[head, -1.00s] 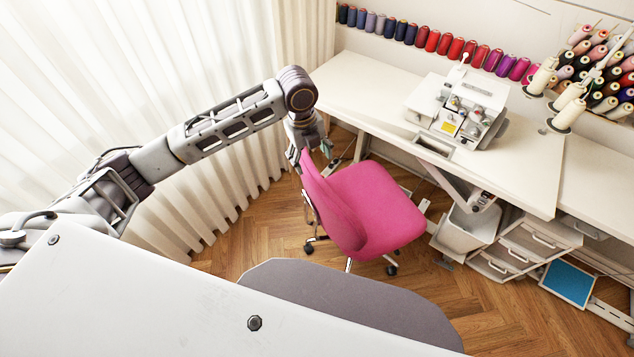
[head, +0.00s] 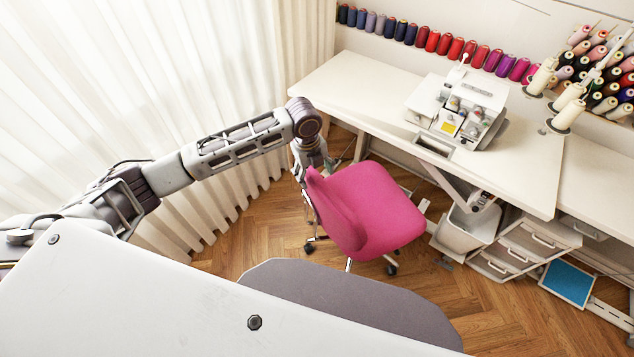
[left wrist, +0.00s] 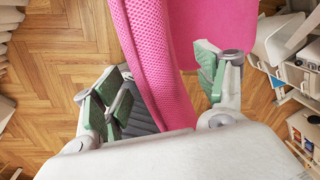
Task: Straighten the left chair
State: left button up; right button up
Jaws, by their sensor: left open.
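The pink chair (head: 376,203) stands on the wood floor in front of the sewing table, its seat toward the right and its backrest (head: 334,210) toward the left. My left gripper (head: 311,160) is at the top of the backrest, coming down from above. In the left wrist view the gripper (left wrist: 165,92) is open, with one green-padded finger on each side of the backrest (left wrist: 150,50). The backrest lies between the fingers, with visible room beside the right finger. Whether the left finger touches it I cannot tell. My right gripper is out of view.
The white sewing table (head: 355,92) carries a sewing machine (head: 458,108). White drawers (head: 525,245) and a bin (head: 468,228) stand below it, right of the chair. A white curtain (head: 200,80) hangs at the left. Open floor (head: 245,235) lies left of the chair.

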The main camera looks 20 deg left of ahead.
pick_arm(q)
jog(key=shift+w+d+f, duration=0.15)
jog(key=shift+f, duration=1.4)
jog(key=shift+w+d+f, duration=0.1)
jog(key=shift+w+f, duration=0.05)
jog(key=shift+f, duration=1.35)
jog(key=c, duration=1.4)
jog(key=shift+c, duration=0.3)
